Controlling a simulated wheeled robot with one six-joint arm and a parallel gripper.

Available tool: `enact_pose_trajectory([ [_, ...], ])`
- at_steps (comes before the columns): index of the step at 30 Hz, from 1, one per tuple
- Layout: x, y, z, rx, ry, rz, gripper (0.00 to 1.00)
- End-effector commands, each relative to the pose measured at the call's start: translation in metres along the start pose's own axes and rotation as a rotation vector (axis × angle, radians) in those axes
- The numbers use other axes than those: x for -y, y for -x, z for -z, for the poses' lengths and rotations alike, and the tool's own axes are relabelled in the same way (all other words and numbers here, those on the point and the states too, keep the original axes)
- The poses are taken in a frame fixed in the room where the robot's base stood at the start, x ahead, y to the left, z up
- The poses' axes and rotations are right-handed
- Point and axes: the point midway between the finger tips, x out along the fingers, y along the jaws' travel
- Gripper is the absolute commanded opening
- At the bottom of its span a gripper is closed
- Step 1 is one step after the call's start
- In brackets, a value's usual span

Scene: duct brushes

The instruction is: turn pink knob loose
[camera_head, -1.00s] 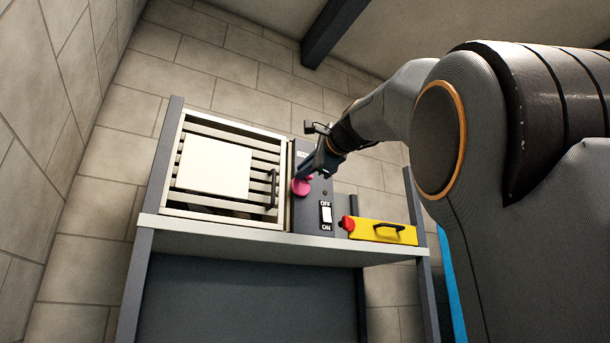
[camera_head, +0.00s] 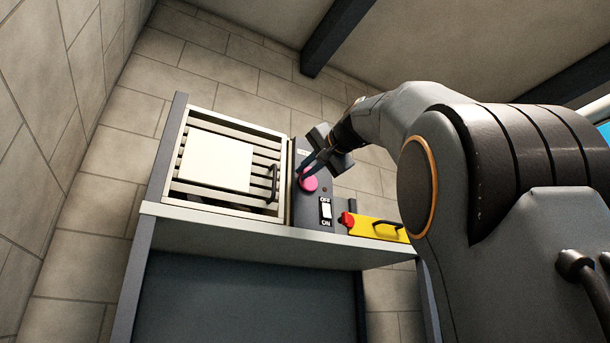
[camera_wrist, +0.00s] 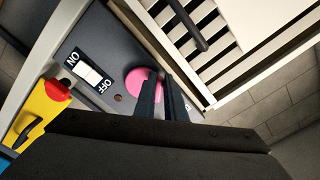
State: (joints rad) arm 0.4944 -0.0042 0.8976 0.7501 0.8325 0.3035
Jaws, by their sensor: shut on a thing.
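The pink knob (camera_head: 309,184) sits on the dark control panel (camera_head: 312,211), right of the slatted vent. My gripper (camera_head: 304,176) is at the knob, its fingers reaching down to it from the upper right. In the wrist view the pink knob (camera_wrist: 139,80) is partly covered by the two dark fingers (camera_wrist: 157,88). The fingers are shut on the knob, though their exact contact is partly hidden.
A white ON/OFF switch (camera_head: 326,211) is below the knob. A yellow box (camera_head: 376,228) with a red button (camera_head: 347,219) and black handle is to the right. The slatted vent (camera_head: 183,165) with a pale plate (camera_head: 216,162) and dark handle (camera_head: 274,182) is left.

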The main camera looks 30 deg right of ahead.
Motion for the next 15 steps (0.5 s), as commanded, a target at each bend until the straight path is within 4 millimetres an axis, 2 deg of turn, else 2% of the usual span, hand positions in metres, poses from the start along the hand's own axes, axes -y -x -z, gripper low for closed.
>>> enact_pose_trajectory([
  [15, -0.0110, -0.0009, 0.0012, 0.002, 0.484, -0.001, 0.00],
])
